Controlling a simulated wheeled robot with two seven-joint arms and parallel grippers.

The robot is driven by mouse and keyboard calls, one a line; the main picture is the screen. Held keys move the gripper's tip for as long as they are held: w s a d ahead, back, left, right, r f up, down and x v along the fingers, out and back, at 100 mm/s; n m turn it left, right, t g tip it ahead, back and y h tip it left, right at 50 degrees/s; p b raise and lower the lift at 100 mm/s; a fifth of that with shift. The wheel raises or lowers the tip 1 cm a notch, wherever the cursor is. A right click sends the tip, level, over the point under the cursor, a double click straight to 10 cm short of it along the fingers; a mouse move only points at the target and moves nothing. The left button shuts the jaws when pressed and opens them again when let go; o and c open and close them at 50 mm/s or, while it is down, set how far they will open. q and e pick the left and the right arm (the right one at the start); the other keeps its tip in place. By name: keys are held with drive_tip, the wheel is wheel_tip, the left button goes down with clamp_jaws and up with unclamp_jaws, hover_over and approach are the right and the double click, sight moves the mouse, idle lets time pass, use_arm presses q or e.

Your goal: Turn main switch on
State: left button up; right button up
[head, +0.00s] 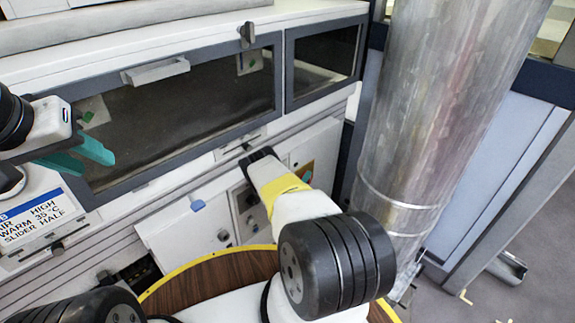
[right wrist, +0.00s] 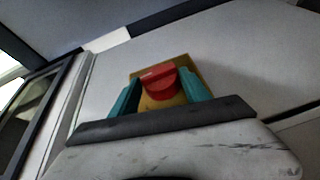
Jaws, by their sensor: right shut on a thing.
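The main switch is a red rotary knob (right wrist: 159,82) on a yellow plate (right wrist: 203,72), in the right wrist view. My right gripper (right wrist: 162,97) has its teal fingers on both sides of the knob and is shut on it. The knob's ridge looks slightly tilted in that view. In the head view my right forearm reaches to the cabinet front, and the wrist hides the grip. My left gripper (head: 86,159) is at the left edge of the head view, with its teal fingers apart and nothing between them.
A long dark window (head: 180,110) with a pale handle (head: 156,71) spans the tunnel front. A large metal duct (head: 425,110) stands right of my right arm. A round wooden top with a yellow rim (head: 190,261) lies below. A sign (head: 35,220) is at left.

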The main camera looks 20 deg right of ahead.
drive_tip(key=m+g+y, duration=0.1)
drive_tip(key=y, duration=0.1)
drive_tip(key=r+m+g+y, duration=0.1)
drive_tip(key=g+y, duration=0.1)
drive_tip(key=y, duration=0.1)
drive_tip(key=d+r+g+y, duration=0.1)
drive_tip(key=g+y, duration=0.1)
drive_tip(key=shift+w+r+m+y, duration=0.1)
drive_tip(key=shift+w+m+y, duration=0.15)
drive_tip(key=shift+m+y, duration=0.15)
idle(0.4)
drive_tip(key=o, duration=1.3)
drive_tip(key=shift+s, duration=0.1)
